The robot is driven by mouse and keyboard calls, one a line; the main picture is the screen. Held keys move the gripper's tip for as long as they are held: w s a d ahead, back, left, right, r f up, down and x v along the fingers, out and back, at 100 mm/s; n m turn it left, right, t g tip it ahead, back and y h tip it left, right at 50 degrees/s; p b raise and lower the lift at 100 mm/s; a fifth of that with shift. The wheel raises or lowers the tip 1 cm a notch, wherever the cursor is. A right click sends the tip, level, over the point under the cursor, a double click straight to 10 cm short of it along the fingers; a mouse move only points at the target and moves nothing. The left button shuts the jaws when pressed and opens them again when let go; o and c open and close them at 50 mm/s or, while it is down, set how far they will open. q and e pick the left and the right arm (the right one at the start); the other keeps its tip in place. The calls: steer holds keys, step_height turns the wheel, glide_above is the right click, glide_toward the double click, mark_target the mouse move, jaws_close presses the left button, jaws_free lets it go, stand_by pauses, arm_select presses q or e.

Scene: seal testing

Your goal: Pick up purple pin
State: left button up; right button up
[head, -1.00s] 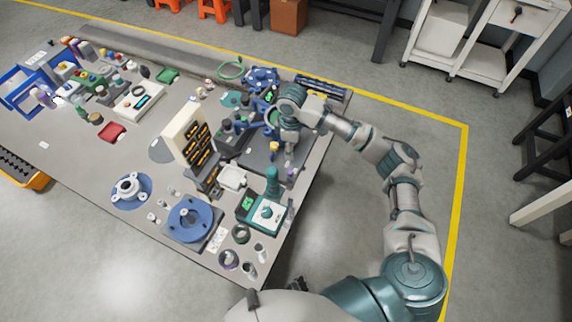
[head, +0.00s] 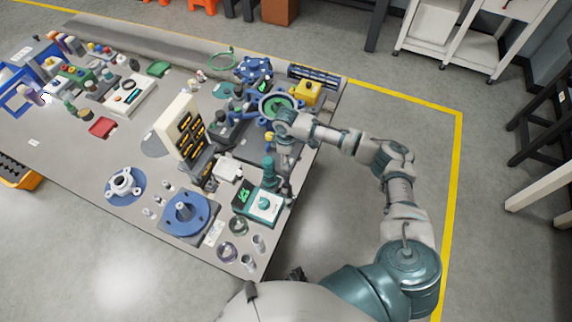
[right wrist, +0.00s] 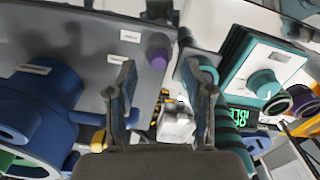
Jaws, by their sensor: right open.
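In the right wrist view a round purple piece (right wrist: 158,58) stands on a grey plate (right wrist: 75,45) with small white labels. My left gripper is not in view.
A teal device with a white top (head: 265,207) stands close by the gripper. A blue fixture with a green inside (head: 278,106) and a yellow block (head: 308,93) are behind it. A white rack (head: 178,128) and a blue round flange (head: 186,215) stand to the left.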

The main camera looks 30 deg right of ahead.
step_height(320, 180, down, 2)
steer(key=shift+f, duration=0.2)
steer(key=shift+d, duration=0.15)
steer(key=shift+d, duration=0.1)
steer(key=c, duration=0.8)
jaws_close()
steer(key=shift+r, duration=0.15)
